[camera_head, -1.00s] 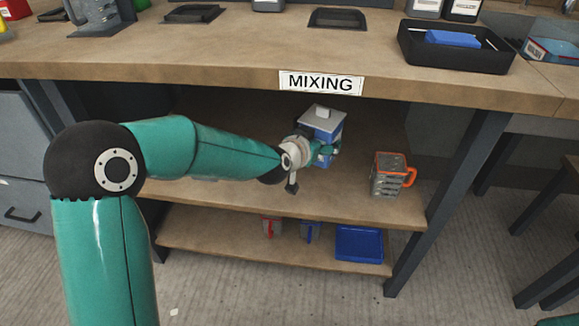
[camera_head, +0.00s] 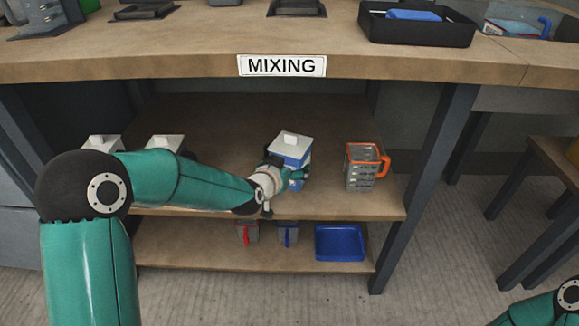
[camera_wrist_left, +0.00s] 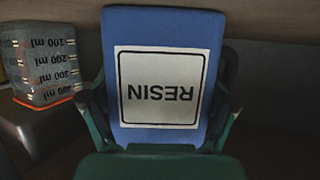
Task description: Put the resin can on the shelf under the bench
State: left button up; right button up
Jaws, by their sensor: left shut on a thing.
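The resin can (camera_head: 291,151) is blue with a white top. My left gripper (camera_head: 285,177) is shut on it at the upper shelf (camera_head: 225,190) under the bench. In the left wrist view the can (camera_wrist_left: 208,40) shows a white RESIN label, upside down, with my left gripper's fingers (camera_wrist_left: 158,118) on both sides. The can looks upright over the shelf's front half; I cannot tell if its base touches the board. My right gripper is not in view; only a bit of my right arm shows at the lower right.
A clear measuring jug with an orange handle (camera_head: 362,167) stands right of the can; it also shows in the left wrist view (camera_wrist_left: 42,65). Two white-topped cans (camera_head: 166,142) stand to the left, partly behind my arm. The lower shelf holds a blue tray (camera_head: 340,258). The MIXING bench edge (camera_head: 400,68) overhangs.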

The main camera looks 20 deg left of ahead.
pick_arm(q)
jog(key=o, duration=1.4)
jog(key=shift+r, duration=0.1)
jog(key=shift+s+r, duration=0.1)
jog(key=shift+s, duration=0.2)
jog(key=p+v, duration=0.2)
jog(key=v, duration=0.9)
jog(key=shift+s+p, duration=0.15)
jog(key=shift+p, duration=0.25)
